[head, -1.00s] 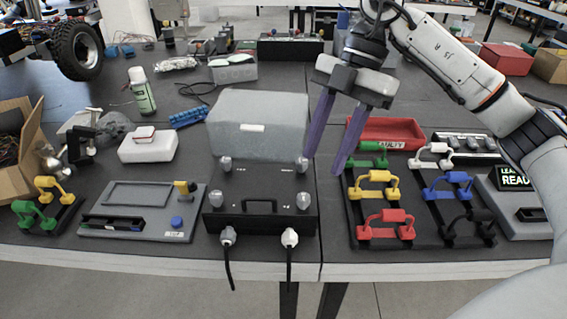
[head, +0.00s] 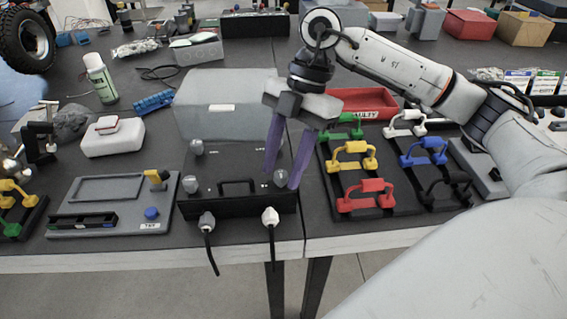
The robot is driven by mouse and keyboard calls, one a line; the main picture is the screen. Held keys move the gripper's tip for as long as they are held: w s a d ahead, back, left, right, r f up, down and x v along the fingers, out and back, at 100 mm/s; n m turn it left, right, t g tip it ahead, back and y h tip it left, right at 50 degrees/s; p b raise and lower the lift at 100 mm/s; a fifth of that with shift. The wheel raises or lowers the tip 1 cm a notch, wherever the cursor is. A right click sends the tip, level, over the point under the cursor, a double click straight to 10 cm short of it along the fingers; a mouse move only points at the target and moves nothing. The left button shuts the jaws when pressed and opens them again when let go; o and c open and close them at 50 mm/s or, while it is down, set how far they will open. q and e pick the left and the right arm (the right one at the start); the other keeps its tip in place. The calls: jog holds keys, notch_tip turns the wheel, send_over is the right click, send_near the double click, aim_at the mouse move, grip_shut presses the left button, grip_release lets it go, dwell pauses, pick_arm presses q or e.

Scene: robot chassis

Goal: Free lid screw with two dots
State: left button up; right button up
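A black box (head: 236,204) with a handle on its lid stands at the front of the table. Grey lid screws show at its back left (head: 196,147), front left (head: 190,180) and front right (head: 281,178) corners. The back right corner is hidden behind my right gripper. Dot marks on the lid are too small to read. My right gripper (head: 281,178) points down with its purple fingers apart, one on each side of the front right screw. I cannot tell whether they touch it. My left gripper is out of view.
Two cables plug into the box's front. A grey case (head: 228,105) stands close behind it. To the right are racks of coloured handles (head: 365,187) and a red tray (head: 362,101). A grey panel (head: 112,201) lies to the left.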

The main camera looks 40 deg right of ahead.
grip_shut()
